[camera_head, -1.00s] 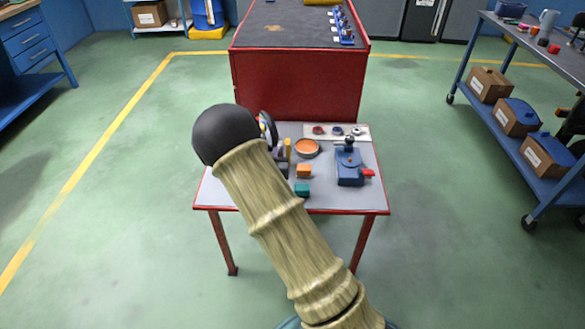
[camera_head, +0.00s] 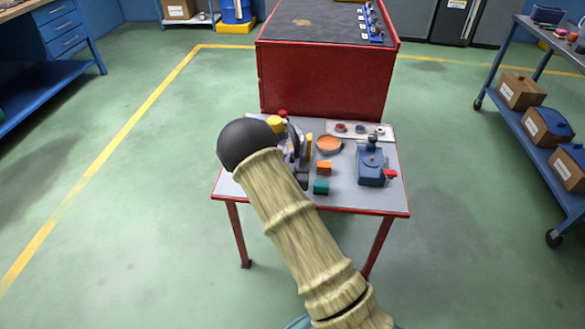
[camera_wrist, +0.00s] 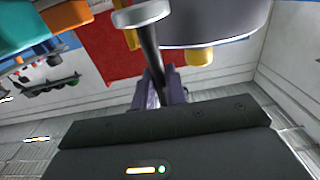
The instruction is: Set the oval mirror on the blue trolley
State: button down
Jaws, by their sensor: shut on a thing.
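My gripper (camera_wrist: 158,88) is shut on a dark upright bar (camera_wrist: 149,45) with a pale rounded end in the wrist view. The bar seems to be part of the oval mirror. In the head view the mirror (camera_head: 293,141) seems to be the thin dark oval, nearly edge-on, over the left part of the small red-edged table. My arm hides part of it, and I cannot tell whether it touches the table. The blue trolley (camera_head: 533,236) stands at the right, on wheels, its top partly out of view.
The small table (camera_head: 350,196) also holds an orange block (camera_head: 324,167), a green block (camera_head: 321,187), an orange-topped round dish (camera_head: 329,144) and a blue device (camera_head: 371,166). A red cabinet (camera_head: 325,83) stands behind. Open green floor lies between table and trolley. Boxes (camera_head: 546,127) fill the trolley's lower shelf.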

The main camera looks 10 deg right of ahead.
jog(key=shift+f, duration=1.6)
jog(key=shift+b, duration=0.3)
jog(key=shift+f, duration=0.2)
jog(key=c, duration=1.4)
grip_release()
jog(key=shift+c, duration=0.2)
jog(key=shift+r, duration=0.1)
jog(key=shift+r, duration=0.2)
jog(key=p+v, duration=0.1)
jog(key=v, duration=1.1)
jog(key=shift+f, duration=0.15)
